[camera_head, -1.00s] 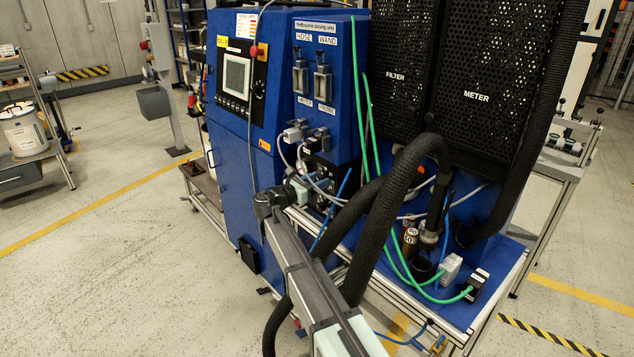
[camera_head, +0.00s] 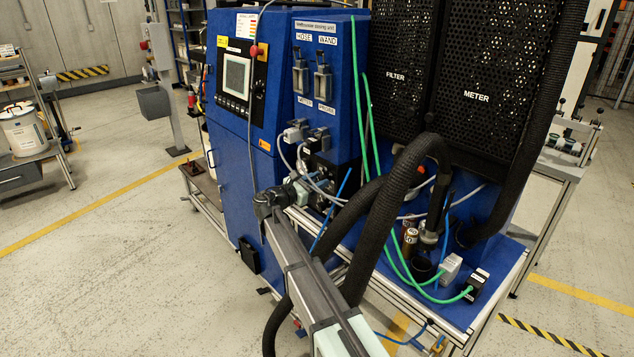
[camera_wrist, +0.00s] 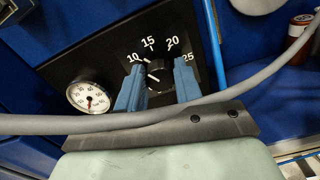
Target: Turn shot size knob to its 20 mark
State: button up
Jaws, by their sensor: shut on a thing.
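The shot size knob (camera_wrist: 158,77) is a dark round knob on a black panel in the wrist view. Its dial (camera_wrist: 150,46) carries the marks 10, 15, 20 and 25 in an arc above it. A white line shows on the knob, and a small white tick lies toward the gap between 10 and 15; the exact setting is hard to read. My gripper (camera_wrist: 158,74) has its blue fingers on either side of the knob and is shut on it. In the head view my gripper (camera_head: 300,190) is at the black panel, and the knob is hidden there.
A round gauge (camera_wrist: 88,97) sits left of the knob. A grey hose (camera_wrist: 60,124) crosses in front of my fingers, and a blue tube (camera_wrist: 212,45) runs to the right. Thick black hoses (camera_head: 385,215) hang right of my arm.

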jog(key=shift+s+d+f+m, duration=0.1)
jog(key=shift+m, duration=3.7)
jog(key=shift+d+f+m, duration=0.1)
jog(key=shift+m, duration=3.7)
jog(key=o, duration=1)
jog(key=shift+a, duration=0.1)
jog(key=v, duration=1.3)
jog(key=shift+s+a+r, duration=0.1)
jog(key=shift+s+a, duration=0.15)
jog(key=shift+s, duration=0.05)
